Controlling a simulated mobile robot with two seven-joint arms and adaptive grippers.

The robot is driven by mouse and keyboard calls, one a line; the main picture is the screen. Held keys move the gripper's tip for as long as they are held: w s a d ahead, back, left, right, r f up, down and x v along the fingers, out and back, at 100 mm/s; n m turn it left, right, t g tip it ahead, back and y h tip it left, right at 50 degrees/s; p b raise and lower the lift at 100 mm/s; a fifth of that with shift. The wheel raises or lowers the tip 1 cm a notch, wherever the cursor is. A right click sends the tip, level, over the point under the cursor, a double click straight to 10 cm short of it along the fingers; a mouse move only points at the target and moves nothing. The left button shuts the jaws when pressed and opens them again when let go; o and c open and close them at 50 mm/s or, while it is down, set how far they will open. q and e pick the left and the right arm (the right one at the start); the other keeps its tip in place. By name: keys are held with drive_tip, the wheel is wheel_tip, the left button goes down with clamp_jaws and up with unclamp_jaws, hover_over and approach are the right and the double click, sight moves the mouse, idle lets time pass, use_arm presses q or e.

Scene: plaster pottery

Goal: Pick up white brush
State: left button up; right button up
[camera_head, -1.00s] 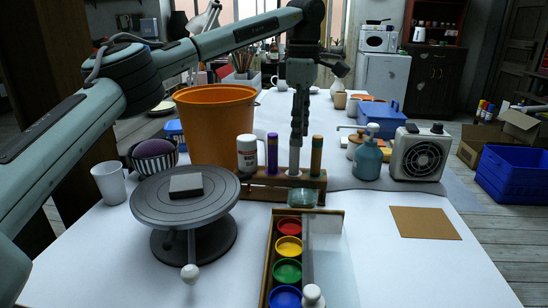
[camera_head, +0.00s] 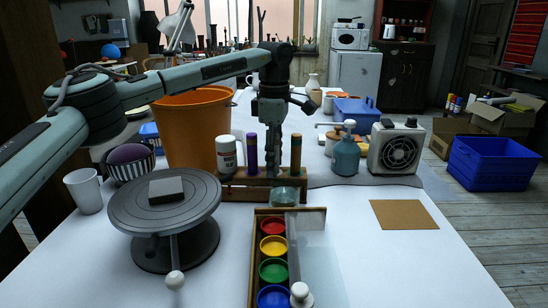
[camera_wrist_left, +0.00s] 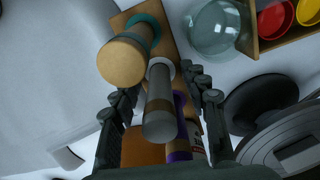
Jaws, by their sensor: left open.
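The white brush (camera_wrist_left: 160,110) stands in the wooden brush holder (camera_head: 232,190), between a purple one (camera_head: 251,153) and a brown one (camera_head: 296,153). In the left wrist view its pale grey-white handle lies between the two fingers of my left gripper (camera_wrist_left: 165,88). The fingers are open, one on each side, with gaps to the handle. In the head view my left gripper (camera_head: 268,165) points down at the holder and hides most of the white brush. My right gripper is not in view.
The orange bucket (camera_head: 190,122) stands behind the holder. A turntable (camera_head: 125,206) is at left, a paint box (camera_head: 255,260) in front.

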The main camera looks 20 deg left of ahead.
use_arm(q)
drive_tip(key=shift+c, duration=0.4)
clamp_jaws()
wheel_tip(320, 180, up, 10)
drive_tip(key=shift+r, duration=0.1)
idle(0.5)
